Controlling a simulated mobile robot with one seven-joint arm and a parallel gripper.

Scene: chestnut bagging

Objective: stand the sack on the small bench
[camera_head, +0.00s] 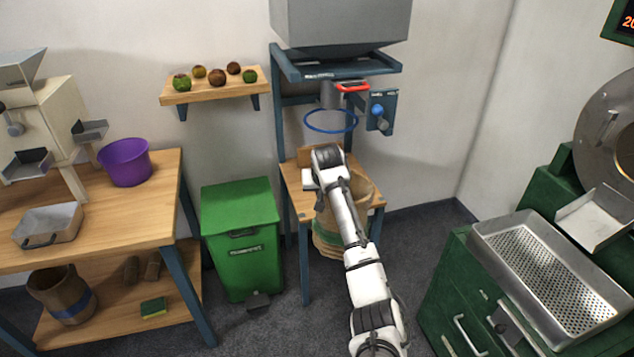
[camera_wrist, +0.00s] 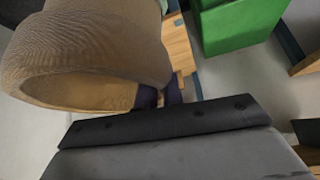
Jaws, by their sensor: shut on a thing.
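The sack (camera_head: 328,236) is tan burlap with a green band. In the head view it hangs in front of the small bench (camera_head: 294,184), partly behind my arm, and its lower part is below the bench top. My gripper (camera_head: 319,196) is at the sack's upper left rim; the fingertips are mostly hidden there. In the wrist view the dark fingers (camera_wrist: 160,97) are shut on the rim of the sack (camera_wrist: 95,45), whose open mouth faces the camera. A strip of the bench (camera_wrist: 180,48) shows beside it. Contact between sack and bench cannot be told.
A blue ring (camera_head: 331,121) and a grey hopper (camera_head: 340,22) are above the bench. A green bin (camera_head: 240,240) stands left of it. A wooden table (camera_head: 100,225) is further left, a green machine with a perforated tray (camera_head: 545,270) at right.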

